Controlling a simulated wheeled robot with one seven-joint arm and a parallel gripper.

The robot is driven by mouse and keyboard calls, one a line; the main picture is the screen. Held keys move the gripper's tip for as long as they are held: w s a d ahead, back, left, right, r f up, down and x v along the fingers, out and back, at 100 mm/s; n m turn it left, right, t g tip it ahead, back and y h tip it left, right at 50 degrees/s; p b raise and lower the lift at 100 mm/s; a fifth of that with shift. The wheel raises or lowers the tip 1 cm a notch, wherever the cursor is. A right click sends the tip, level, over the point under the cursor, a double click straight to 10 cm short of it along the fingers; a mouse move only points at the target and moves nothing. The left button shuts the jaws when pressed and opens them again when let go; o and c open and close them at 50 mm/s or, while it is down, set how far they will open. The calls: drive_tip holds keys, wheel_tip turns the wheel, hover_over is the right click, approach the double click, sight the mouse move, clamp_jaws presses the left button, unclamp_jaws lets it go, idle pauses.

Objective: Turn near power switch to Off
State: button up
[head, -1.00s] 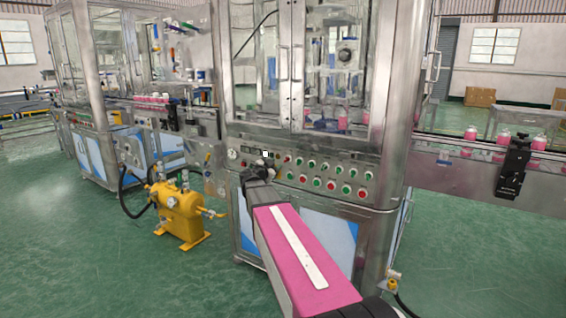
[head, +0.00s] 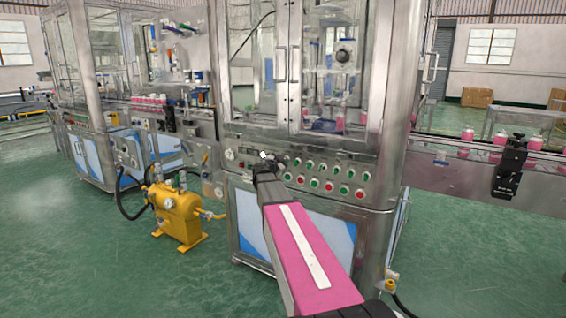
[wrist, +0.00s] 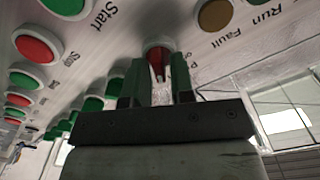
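The power switch (wrist: 158,58) is a red knob with a narrow raised handle on the metal panel; part of a label starting with "P" shows beside it in the wrist view. My gripper (wrist: 157,80) is just in front of it, with its two dark fingers apart on either side of the knob's handle. I cannot tell whether a finger touches the handle. In the head view my gripper (head: 266,158) is at the left part of the machine's control panel (head: 325,164) and hides the switch.
A green Start button (wrist: 65,5), a red Stop button (wrist: 36,47) and an amber lamp (wrist: 215,14) sit close by on the panel. Further red and green buttons run along it. A yellow pump unit (head: 176,212) stands on the floor at the left.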

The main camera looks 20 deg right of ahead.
clamp_jaws()
drive_tip(key=shift+n, duration=0.3)
drive_tip(key=n, duration=1.1)
drive_tip(key=shift+w+a, duration=0.2)
drive_tip(key=shift+a, duration=0.05)
drive_tip(key=shift+n, duration=0.3)
drive_tip(key=shift+o, duration=1.8)
unclamp_jaws()
